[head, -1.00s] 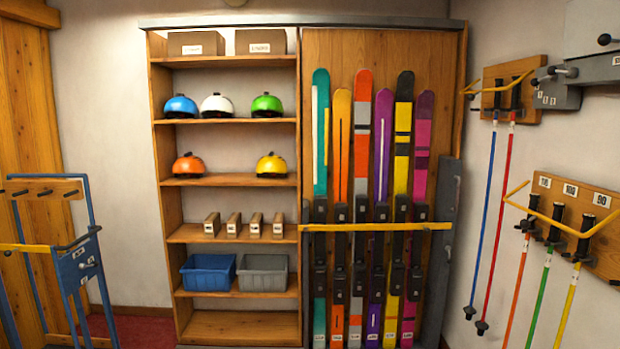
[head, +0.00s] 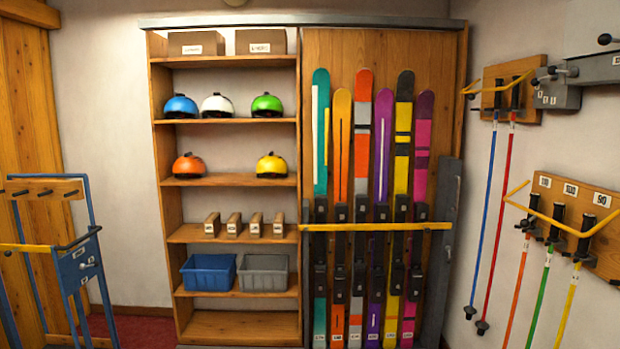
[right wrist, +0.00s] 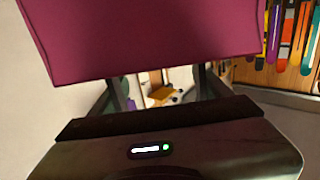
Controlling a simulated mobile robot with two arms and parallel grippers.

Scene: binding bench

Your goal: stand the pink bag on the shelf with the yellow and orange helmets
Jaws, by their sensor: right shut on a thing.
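The orange helmet (head: 189,166) and the yellow helmet (head: 271,166) sit apart on one shelf (head: 230,180) of the tall wooden rack in the head view. There is bare shelf between them. In the right wrist view the pink bag (right wrist: 145,35) fills the top of the picture, and only part of it shows. My right gripper (right wrist: 155,88) is shut on it, with a finger at each side below the bag. Neither gripper shows in the head view, and my left gripper is not in view.
Blue, white and green helmets (head: 267,106) stand one shelf above. Several small boxes (head: 234,224) stand one shelf below, with a blue bin (head: 208,272) and a grey bin (head: 263,272) under them. Several skis (head: 362,170) stand to the right behind a yellow bar (head: 375,227).

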